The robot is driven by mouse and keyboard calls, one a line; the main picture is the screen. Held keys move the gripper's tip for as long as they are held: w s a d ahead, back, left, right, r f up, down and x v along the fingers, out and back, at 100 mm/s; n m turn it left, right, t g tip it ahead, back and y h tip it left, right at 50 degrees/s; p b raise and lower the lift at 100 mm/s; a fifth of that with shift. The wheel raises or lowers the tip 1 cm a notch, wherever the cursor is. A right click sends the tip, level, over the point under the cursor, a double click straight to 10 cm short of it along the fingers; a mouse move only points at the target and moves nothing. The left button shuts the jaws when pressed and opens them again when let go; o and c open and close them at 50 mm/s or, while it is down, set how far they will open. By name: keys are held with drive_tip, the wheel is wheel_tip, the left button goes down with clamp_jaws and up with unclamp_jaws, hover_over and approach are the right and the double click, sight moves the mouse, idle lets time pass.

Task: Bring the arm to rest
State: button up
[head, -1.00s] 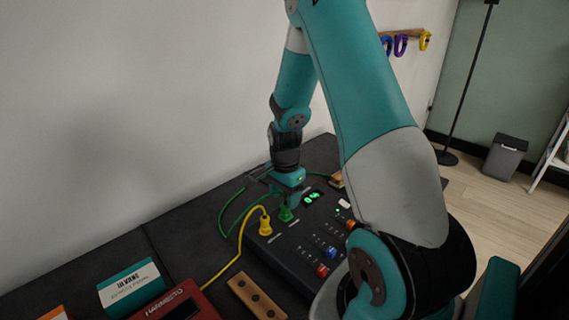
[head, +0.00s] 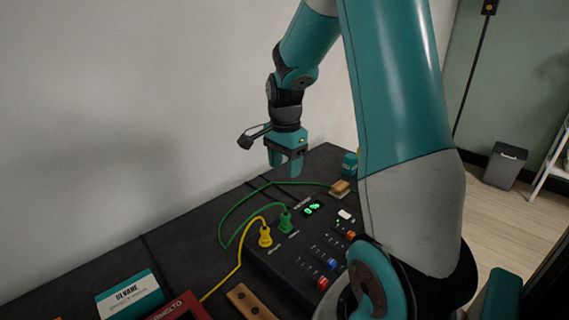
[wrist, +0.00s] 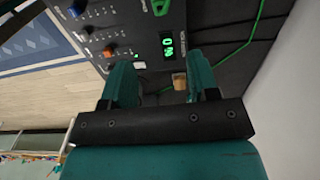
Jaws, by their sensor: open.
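My gripper (head: 284,165) is open and empty in the head view, raised above the back of the dark bench, with its fingers pointing down. In the wrist view its two teal fingers (wrist: 160,85) are spread, with nothing between them but the bench and device below. The black control box (head: 300,262) has a lit green display (head: 314,207), switches and coloured knobs. A green plug (head: 285,222) and a yellow plug (head: 265,236) sit upright in its top, apart from my gripper.
A green cable (head: 222,222) and a yellow cable (head: 238,262) loop over the bench. A small wooden block (head: 340,188) and a teal item (head: 350,163) lie behind the box. A teal-and-white box (head: 130,296), a red device (head: 182,307) and a wooden holder (head: 248,302) are at front left.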

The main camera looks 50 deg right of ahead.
idle(0.3)
drive_tip(key=s+a+r+n+t+y, duration=0.1)
drive_tip(key=s+a+r+n, duration=0.15)
drive_tip(key=a+n, duration=0.6)
drive_tip(key=s+a+r+n+y, duration=0.15)
drive_tip(key=a+r+n, duration=0.3)
drive_tip(key=a, duration=0.75)
drive_tip(key=s+a+r+n+g+y+p, duration=0.1)
drive_tip(key=s+a+r+n, duration=0.1)
drive_tip(key=s+a+n, duration=0.9)
drive_tip(key=shift+s+a+r+n+y, duration=0.25)
drive_tip(key=shift+s+n+y, duration=0.1)
drive_tip(key=shift+s+n, duration=0.55)
drive_tip(key=shift+c, duration=0.3)
